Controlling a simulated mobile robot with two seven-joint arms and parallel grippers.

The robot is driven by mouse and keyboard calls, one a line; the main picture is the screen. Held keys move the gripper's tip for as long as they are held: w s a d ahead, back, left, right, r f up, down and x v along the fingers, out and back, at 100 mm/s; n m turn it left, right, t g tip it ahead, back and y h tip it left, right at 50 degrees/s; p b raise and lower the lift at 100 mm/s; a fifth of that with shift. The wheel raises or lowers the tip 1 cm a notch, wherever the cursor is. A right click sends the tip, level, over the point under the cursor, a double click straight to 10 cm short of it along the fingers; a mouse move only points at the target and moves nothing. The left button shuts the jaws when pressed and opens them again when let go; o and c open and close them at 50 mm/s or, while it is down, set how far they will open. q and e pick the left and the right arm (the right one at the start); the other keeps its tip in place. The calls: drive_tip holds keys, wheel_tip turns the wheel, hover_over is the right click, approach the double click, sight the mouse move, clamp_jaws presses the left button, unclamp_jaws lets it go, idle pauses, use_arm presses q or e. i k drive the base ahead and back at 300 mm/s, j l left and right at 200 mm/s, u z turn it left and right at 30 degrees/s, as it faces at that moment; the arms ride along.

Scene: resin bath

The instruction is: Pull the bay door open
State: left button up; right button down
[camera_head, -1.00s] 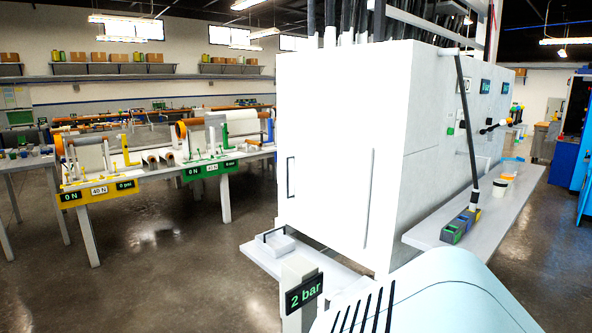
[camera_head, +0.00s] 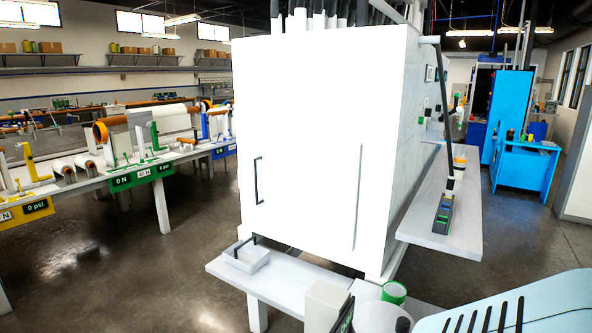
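The bay door is on the front of the large white cabinet (camera_head: 305,130) in the middle of the head view. A dark vertical handle (camera_head: 259,180) is on the left part of this front face. A thin pale vertical bar (camera_head: 358,198) is on its right part. The front looks shut; no gap shows along it. Neither of my grippers is in view, so I cannot see how they stand.
A low grey shelf (camera_head: 222,268) with a small white dark-handled tray (camera_head: 246,258) juts out below the front. A white bucket (camera_head: 375,318) and a green roll (camera_head: 394,292) stand at bottom. A side ledge (camera_head: 462,225) runs along the right. Open floor (camera_head: 110,250) lies left.

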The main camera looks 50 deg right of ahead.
sight(306, 186)
drive_tip(key=i+z, duration=0.2)
drive_tip(key=z, duration=0.25)
drive_tip(key=i+z, duration=0.2)
drive_tip(key=z, duration=0.25)
drive_tip(key=i+j+z, duration=0.15)
drive_tip(key=z, duration=0.3)
drive_tip(key=i+z, duration=0.15)
drive_tip(key=z, duration=0.3)
drive_tip(key=i+j+z, duration=0.15)
drive_tip(key=z, duration=0.25)
drive_tip(key=i+j+z, duration=0.15)
drive_tip(key=z, duration=0.3)
drive_tip(key=i+j+z, duration=0.3)
drive_tip(key=k+l, duration=0.05)
drive_tip(key=k, duration=0.05)
